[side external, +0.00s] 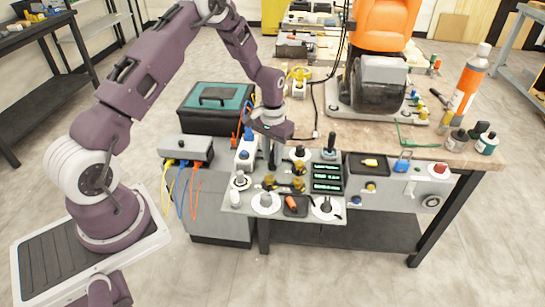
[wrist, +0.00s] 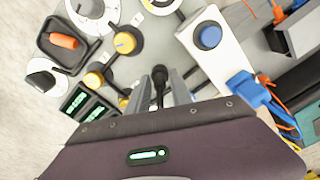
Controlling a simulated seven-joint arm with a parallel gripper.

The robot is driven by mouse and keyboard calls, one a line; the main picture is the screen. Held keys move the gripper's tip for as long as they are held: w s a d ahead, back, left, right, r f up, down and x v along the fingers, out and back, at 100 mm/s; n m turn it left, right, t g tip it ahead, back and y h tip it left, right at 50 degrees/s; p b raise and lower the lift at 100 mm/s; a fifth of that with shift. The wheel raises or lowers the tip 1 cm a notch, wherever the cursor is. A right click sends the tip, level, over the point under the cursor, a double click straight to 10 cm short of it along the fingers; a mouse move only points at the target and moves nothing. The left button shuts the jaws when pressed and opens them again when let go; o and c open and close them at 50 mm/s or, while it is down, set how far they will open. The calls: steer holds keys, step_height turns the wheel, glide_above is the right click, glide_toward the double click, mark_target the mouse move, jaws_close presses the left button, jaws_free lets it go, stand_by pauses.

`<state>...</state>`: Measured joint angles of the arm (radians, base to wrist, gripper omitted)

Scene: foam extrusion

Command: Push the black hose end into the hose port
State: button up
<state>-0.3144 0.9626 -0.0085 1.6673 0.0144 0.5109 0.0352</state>
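My gripper (side external: 272,138) points down over the back of the control panel (side external: 232,208). In the wrist view, its two grey fingers (wrist: 161,90) stand on either side of a black upright piece with a rounded tip (wrist: 159,74), which looks like the black hose end. I cannot tell whether the fingers touch it. In the side view, a dark upright shape (side external: 275,158) shows below my gripper, close to the panel. I cannot make out the hose port for certain in either view.
Yellow knobs (wrist: 125,42), a white box with a blue button (wrist: 208,36), a joystick (side external: 330,147) and green displays (side external: 327,177) crowd the panel. Blue and orange cables (wrist: 262,95) lie beside it. A toolbox (side external: 216,107) stands behind. A thin black cable (side external: 314,108) lies on the bench.

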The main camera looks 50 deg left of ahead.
jaws_close()
steer(key=shift+r, duration=2.5)
